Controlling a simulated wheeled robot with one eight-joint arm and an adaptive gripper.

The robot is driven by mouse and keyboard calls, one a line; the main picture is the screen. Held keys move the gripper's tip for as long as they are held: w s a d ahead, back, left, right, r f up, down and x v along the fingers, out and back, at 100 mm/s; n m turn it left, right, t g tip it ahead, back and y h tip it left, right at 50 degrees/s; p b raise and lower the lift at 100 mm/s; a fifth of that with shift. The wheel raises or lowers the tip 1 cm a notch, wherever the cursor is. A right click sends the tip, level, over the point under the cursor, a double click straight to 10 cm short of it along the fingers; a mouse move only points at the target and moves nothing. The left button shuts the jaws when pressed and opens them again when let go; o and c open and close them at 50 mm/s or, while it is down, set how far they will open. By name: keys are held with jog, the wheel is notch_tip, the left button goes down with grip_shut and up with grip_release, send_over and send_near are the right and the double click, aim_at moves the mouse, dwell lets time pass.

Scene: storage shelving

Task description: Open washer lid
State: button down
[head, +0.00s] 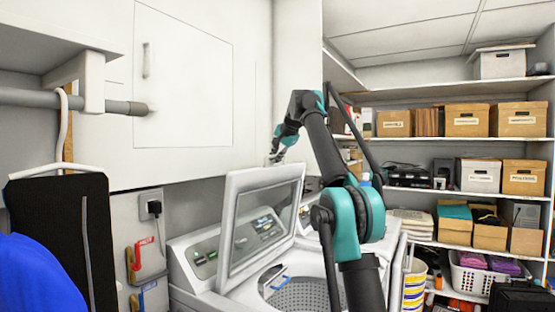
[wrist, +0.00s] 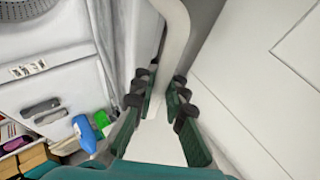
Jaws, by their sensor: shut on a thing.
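The white washer (head: 206,301) stands low in the middle of the head view. Its lid (head: 240,182), a pale frame with a clear window, is raised and stands steeply tilted above the tub. The drum (head: 308,294) shows through the opening, partly hidden by my arm. My gripper (head: 277,157) is at the lid's top edge. In the wrist view, my gripper's dark green fingers (wrist: 160,100) are closed on both sides of the white lid edge (wrist: 165,130).
A white wall cabinet (head: 185,75) is close behind and above the lid. Shelves with cardboard boxes (head: 467,120) fill the right side. A grey rod (head: 40,97) and a dark board (head: 62,240) are at the left. A blue bottle (wrist: 88,135) shows in the wrist view.

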jog(key=shift+d, duration=0.1)
jog(key=c, duration=1.8)
grip_release()
jog(key=shift+c, duration=0.2)
jog(key=shift+s+r, duration=0.1)
jog(key=v, duration=0.7)
jog(key=shift+s, duration=0.15)
jog(key=shift+d, duration=0.1)
jog(key=shift+c, duration=0.3)
